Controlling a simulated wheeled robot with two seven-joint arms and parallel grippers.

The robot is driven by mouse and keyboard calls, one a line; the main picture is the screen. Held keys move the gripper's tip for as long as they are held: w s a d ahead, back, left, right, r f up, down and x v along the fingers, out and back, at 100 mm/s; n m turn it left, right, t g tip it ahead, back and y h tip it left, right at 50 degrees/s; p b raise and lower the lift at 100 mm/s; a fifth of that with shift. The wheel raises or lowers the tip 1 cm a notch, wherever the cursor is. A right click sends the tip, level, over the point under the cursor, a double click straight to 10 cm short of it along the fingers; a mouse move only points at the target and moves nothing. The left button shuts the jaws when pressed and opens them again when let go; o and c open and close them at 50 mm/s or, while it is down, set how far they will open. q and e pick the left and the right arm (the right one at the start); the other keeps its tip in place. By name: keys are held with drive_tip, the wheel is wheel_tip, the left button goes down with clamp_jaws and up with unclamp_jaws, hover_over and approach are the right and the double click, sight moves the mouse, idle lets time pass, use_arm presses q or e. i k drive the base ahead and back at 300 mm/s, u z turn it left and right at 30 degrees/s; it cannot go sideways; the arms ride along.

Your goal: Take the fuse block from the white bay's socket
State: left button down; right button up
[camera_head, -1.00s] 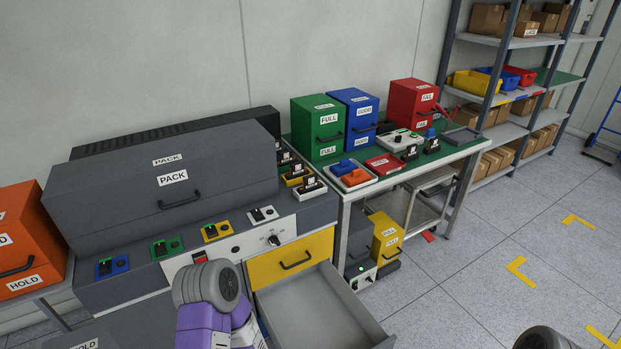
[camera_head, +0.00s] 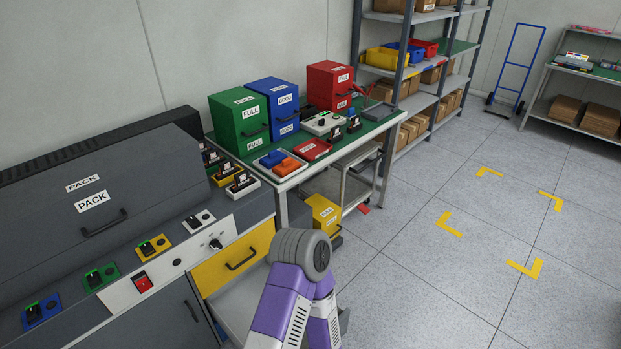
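A white bay plate (camera_head: 199,221) sits at the right end of a row of coloured plates on the grey machine's sloped front. A small dark part is on it; whether that is a fuse block in a socket is too small to tell. Behind it, a white-based holder (camera_head: 244,190) carries a dark upright block (camera_head: 240,178) with a pale label. A similar yellow-based holder (camera_head: 229,180) stands beside it. One of my arms, purple with a grey round joint, rises at the bottom centre. Neither gripper shows, so their states are hidden.
The grey PACK cover (camera_head: 135,185) is closed. A yellow-fronted panel (camera_head: 232,262) and an open grey drawer (camera_head: 232,302) lie below, partly behind my arm. The green-topped bench (camera_head: 300,180) holds bins and trays. Open floor with yellow corner marks (camera_head: 450,225) lies right.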

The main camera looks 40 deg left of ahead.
sight(242, 180)
drive_tip(key=z, duration=0.25)
drive_tip(key=i, duration=3.65)
drive_tip(key=u, duration=1.55)
drive_tip(key=i, duration=2.05)
drive_tip(key=u, duration=4.35)
drive_tip(key=i, duration=0.65)
drive_tip(key=z, duration=0.05)
